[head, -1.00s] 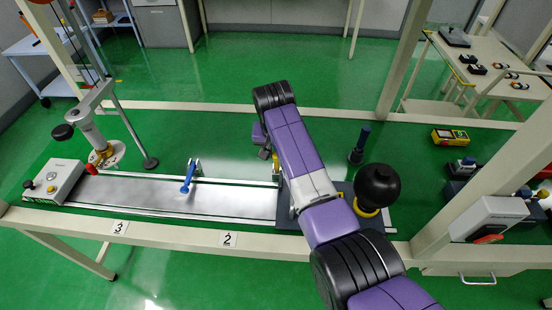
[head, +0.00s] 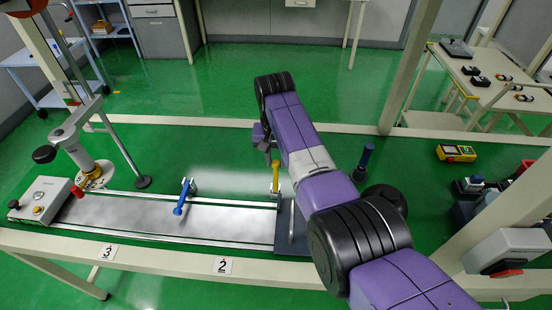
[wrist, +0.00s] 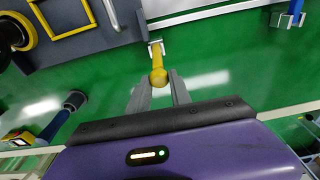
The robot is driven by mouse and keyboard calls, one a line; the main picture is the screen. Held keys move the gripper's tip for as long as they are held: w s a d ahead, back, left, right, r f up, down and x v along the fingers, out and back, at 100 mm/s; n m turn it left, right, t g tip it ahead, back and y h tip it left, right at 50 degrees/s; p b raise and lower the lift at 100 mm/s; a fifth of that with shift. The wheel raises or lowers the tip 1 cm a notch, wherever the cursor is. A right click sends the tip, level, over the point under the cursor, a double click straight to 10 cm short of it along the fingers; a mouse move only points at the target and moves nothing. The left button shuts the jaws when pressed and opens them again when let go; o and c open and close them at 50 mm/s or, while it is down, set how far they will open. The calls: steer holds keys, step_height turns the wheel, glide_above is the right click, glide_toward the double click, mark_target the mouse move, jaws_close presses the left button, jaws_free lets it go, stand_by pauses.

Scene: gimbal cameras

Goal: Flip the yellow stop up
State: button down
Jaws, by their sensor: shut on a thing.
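The yellow stop (head: 275,178) stands by the far rail at the right end of the belt in the head view. It looks roughly upright there, beside the dark plate. In the wrist view the yellow stop (wrist: 157,62) runs from a small metal bracket to a round knob between my fingers. My gripper (wrist: 156,84) is shut on the stop near this knob. In the head view my gripper (head: 269,157) is at the stop's upper end, partly hidden by my purple arm.
A blue stop (head: 182,197) leans over the metal belt (head: 130,211) to the left. A dark blue post (head: 363,163) stands to the right, and a black ball (head: 388,199) is partly behind my arm. A control box (head: 43,196) sits at the belt's left end.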

steer(key=shift+w, duration=0.5)
steer(key=c, duration=1.2)
jaws_free()
steer(key=shift+f, duration=0.1)
steer(key=r, duration=0.5)
steer(key=s+r, duration=0.1)
steer(key=r, duration=0.1)
steer(key=shift+r, duration=0.4)
steer(key=shift+w, duration=0.1)
